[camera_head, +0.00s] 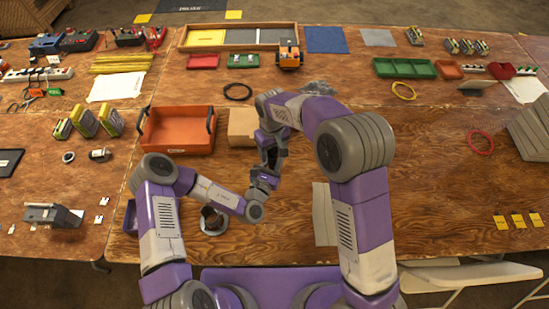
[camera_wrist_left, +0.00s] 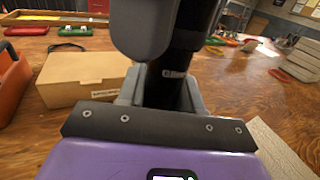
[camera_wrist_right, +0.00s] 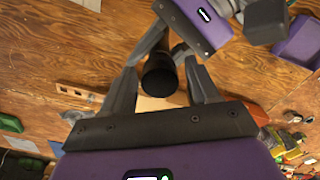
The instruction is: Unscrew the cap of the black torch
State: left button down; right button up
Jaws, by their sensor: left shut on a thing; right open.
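The black torch shows in the left wrist view (camera_wrist_left: 172,90) as a dark upright cylinder with pale lettering. My left gripper (camera_wrist_left: 165,85) is shut on it, one finger on each side. In the right wrist view the round black end of the torch (camera_wrist_right: 159,78) lies between the spread fingers of my right gripper (camera_wrist_right: 166,58), which is open. In the head view my right gripper (camera_head: 269,155) is above my left gripper (camera_head: 264,179), close together. The torch is mostly hidden there, and I cannot make out the cap's seam.
A cardboard box (camera_head: 241,126) and an orange tray (camera_head: 176,131) stand just behind and left of the grippers. A round dish (camera_head: 214,228) lies near the front edge, partly behind my left arm. A grey flat strip (camera_head: 322,214) lies to the right. The table's right middle is fairly clear.

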jog(key=m, duration=0.5)
jog(key=shift+m, duration=0.3)
jog(key=m, duration=0.5)
jog(key=shift+m, duration=0.4)
jog(key=m, duration=0.5)
jog(key=shift+m, duration=0.3)
